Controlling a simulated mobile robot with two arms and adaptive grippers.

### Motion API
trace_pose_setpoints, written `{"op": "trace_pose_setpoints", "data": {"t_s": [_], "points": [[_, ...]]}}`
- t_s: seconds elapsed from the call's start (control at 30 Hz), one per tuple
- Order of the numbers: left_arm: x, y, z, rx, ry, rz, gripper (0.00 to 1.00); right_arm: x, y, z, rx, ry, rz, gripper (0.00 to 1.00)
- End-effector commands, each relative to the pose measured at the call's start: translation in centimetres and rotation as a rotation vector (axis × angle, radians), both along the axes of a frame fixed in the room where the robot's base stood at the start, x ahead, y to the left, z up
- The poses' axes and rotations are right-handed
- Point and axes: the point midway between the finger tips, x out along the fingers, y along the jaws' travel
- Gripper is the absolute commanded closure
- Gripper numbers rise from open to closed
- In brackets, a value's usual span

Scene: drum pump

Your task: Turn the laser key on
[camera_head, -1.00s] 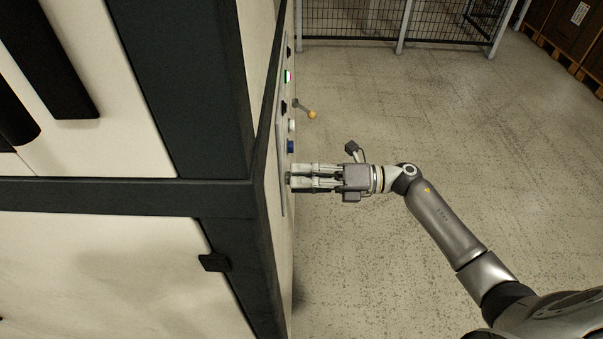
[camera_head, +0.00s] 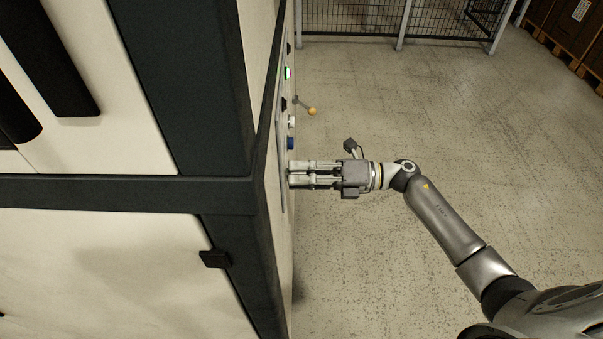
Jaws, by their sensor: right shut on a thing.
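The control panel (camera_head: 281,170) is on the side of the large cream and dark cabinet and shows at a steep angle. My right gripper (camera_head: 292,175) reaches it from the right, with its fingertips at the panel's lower part, below the blue button (camera_head: 290,143). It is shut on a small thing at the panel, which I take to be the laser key. The key is hidden by the fingers, so I cannot tell its turned position. My left gripper is not in view.
Above the gripper the panel has a white button (camera_head: 291,121), a lit green button (camera_head: 287,73) and a lever with an orange knob (camera_head: 312,111). The cabinet (camera_head: 110,265) fills the left side. Open floor (camera_head: 450,120) lies to the right, with a mesh fence (camera_head: 350,18) behind.

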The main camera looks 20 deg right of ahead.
Motion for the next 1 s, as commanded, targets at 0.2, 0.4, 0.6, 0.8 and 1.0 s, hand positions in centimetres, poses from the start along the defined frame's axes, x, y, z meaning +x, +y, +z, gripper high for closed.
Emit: {"op": "trace_pose_setpoints", "data": {"t_s": [0.2,0.4,0.6,0.8,1.0], "points": [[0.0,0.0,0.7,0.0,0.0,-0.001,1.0,0.0,0.0,0.0,0.037,0.127,0.0,0.94],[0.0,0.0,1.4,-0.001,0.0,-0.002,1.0,0.0,0.0,0.1,0.09,0.297,0.0,0.94],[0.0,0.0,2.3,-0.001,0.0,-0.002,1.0,0.0,-0.1,0.1,0.147,0.479,-0.001,0.94],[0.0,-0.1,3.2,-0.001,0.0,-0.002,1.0,0.0,-0.1,0.2,0.202,0.651,-0.001,0.94],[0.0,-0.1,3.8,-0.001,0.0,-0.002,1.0,0.0,-0.1,0.1,0.249,0.796,-0.002,0.94]]}}
